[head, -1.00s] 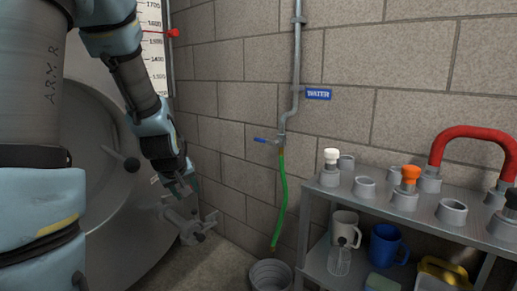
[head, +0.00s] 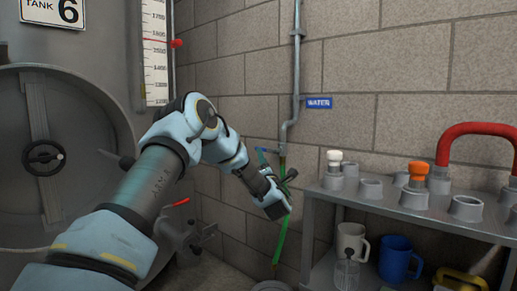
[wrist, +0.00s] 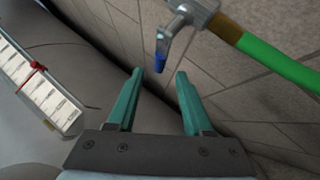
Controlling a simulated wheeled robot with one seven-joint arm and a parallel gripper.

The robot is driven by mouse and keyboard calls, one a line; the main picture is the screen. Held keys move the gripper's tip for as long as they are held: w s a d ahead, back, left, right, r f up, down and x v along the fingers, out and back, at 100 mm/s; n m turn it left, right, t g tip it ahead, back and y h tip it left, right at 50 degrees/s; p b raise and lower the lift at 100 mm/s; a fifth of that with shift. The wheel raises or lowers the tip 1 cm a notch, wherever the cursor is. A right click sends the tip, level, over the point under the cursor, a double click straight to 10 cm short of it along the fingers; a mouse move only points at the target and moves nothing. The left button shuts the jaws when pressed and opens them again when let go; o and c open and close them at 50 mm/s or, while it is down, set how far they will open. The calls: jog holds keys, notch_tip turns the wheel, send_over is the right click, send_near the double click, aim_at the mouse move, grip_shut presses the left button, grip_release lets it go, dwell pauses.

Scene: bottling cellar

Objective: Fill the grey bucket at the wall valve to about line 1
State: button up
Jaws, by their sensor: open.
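The wall valve (head: 281,151) sits low on the grey water pipe, its blue-ended lever (head: 264,150) sticking out to the left, across the pipe. In the wrist view the lever's blue end (wrist: 161,62) lies just beyond the gap between my fingertips, apparently untouched. My gripper (wrist: 160,73) is open and empty, its two teal fingers pointing towards the lever. A green hose (head: 279,249) hangs from the valve, partly behind my arm. The grey bucket (head: 272,287) stands on the floor under the hose; only its rim shows, so its lines and contents are hidden.
A metal shelf (head: 400,207) with grey cups, stoppers and a red hose (head: 470,132) stands close on the right; mugs are below. A large tank (head: 75,140) with a round door fills the left. A blue WATER sign (head: 319,103) is above the valve.

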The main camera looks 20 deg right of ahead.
jog(key=x, duration=0.9)
jog(key=shift+w, duration=0.2)
jog(key=shift+r, duration=0.1)
grip_shut()
dwell(1.0)
